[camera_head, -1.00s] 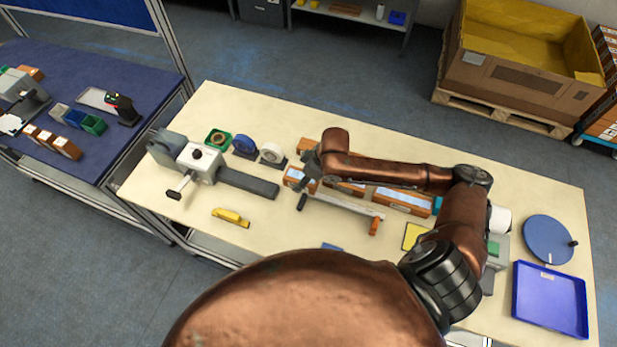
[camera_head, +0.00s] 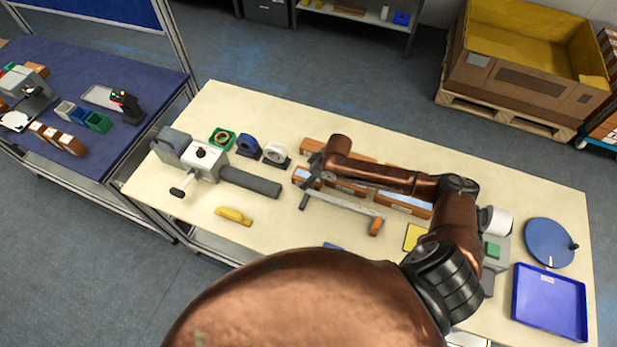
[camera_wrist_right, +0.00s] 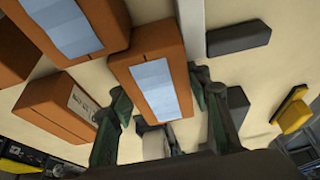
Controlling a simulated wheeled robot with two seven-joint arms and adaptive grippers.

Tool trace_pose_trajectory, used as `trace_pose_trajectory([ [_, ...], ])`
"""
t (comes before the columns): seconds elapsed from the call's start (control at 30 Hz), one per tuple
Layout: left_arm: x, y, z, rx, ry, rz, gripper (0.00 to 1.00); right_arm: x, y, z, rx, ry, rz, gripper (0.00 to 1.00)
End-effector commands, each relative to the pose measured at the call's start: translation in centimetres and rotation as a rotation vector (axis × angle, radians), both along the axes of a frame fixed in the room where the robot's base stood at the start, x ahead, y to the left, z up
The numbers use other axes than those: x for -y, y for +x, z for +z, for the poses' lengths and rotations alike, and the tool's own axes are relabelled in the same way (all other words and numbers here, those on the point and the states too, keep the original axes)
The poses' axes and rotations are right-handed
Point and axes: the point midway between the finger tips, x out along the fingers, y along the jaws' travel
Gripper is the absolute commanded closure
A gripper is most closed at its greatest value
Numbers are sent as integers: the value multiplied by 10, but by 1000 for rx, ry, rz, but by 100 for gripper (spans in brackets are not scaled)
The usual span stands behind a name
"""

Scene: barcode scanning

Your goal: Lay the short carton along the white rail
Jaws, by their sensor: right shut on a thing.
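The short carton (camera_wrist_right: 153,75), orange-brown with a pale blue label, lies between the fingers of my right gripper (camera_wrist_right: 160,98) in the right wrist view. The gripper is shut on it. The white rail (camera_wrist_right: 190,28) runs close along the carton's right side there; I cannot tell whether they touch. In the head view my right gripper (camera_head: 312,172) is over the left end of the rail (camera_head: 345,204), and the carton (camera_head: 300,174) shows partly behind the fingers. My left gripper is not in view.
More cartons (camera_head: 404,203) stand in line behind the rail, with others behind them. A dark block (camera_wrist_right: 238,38) and a yellow object (camera_wrist_right: 295,112) lie right of the rail in the wrist view. A blue tray (camera_head: 516,300) is at the right. The table's front left is mostly clear.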

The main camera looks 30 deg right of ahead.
Motion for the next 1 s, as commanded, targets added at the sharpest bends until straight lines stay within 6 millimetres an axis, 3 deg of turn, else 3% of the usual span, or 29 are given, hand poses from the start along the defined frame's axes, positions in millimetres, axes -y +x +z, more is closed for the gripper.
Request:
trace_pose_trajectory([
  [0.17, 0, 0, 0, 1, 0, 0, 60, 0, 0, -2, 0, 1, -1, 88],
  [0.2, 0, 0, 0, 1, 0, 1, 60, 0, 0, -3, 0, 0, -1, 54],
  [0.43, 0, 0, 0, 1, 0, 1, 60, 0, 0, -2, 0, 0, -1, 38],
  [0.77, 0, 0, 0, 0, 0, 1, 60, 1, 0, 2, 1, -1, 0, 38],
  [1.0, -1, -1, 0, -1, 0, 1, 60, 11, -11, 37, 2, -2, 0, 38],
])
